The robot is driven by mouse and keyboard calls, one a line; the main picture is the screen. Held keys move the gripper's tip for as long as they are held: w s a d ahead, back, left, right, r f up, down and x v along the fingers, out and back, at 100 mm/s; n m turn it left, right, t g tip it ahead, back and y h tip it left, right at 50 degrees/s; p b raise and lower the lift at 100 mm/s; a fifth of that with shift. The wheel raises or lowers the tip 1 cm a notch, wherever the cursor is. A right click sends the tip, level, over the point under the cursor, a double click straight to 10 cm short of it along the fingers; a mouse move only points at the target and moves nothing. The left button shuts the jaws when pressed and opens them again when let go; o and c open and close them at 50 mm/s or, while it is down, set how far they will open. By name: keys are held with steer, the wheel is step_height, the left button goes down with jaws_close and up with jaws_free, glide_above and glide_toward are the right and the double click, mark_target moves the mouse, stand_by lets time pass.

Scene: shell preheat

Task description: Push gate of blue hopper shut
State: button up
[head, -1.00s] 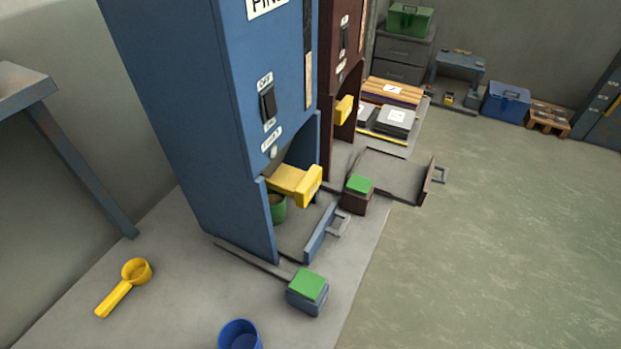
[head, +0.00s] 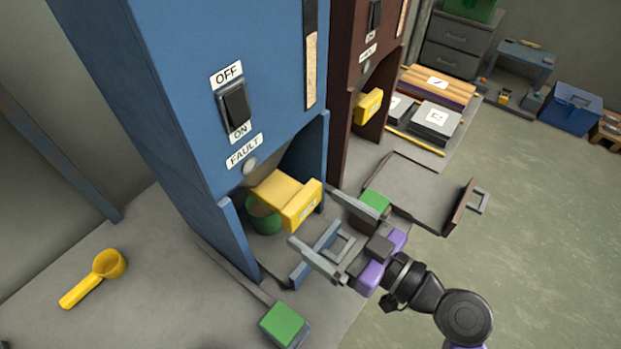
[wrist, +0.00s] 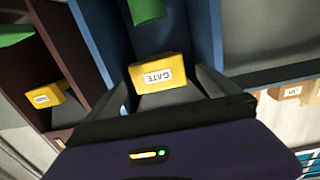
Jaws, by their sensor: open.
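The blue hopper (head: 185,100) stands at the left of the head view, with an OFF/ON switch (head: 234,106) on its front. Its yellow gate (head: 287,198) sticks out of the opening below the fault lamp. The gate also shows in the wrist view (wrist: 158,72), its GATE label between my fingers. A green cup (head: 263,218) sits under the gate, partly hidden by it. My gripper (head: 328,232) is open and empty. It is in front of the gate and lower right of it in the head view, apart from it, with its fingers pointing toward the hopper.
A blue drawer front with a handle (head: 316,250) lies by my fingers. A green-topped block (head: 284,325) is at the front, and another green top (head: 374,200) is beside my gripper. A brown hopper (head: 352,60) and its pulled-out tray (head: 425,192) are at right. A yellow scoop (head: 95,277) lies left.

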steer(key=shift+w+a+r+n+g+y, duration=0.2)
steer(key=shift+w+r+n+g+y, duration=0.1)
steer(key=shift+w+r+n+y, duration=0.35)
steer(key=shift+w+a+r, duration=0.15)
steer(key=shift+a, duration=0.15)
steer(key=p+x, duration=0.2)
steer(key=x, duration=0.4)
steer(key=shift+w+a, duration=0.2)
steer(key=shift+w, duration=0.05)
steer(key=c, duration=2)
steer(key=shift+o, duration=0.2)
steer(key=shift+m, duration=0.25)
steer(key=b+x, duration=0.1)
steer(key=x, duration=0.3)
steer(key=shift+w+a+b, duration=0.3)
steer(key=shift+b, duration=0.1)
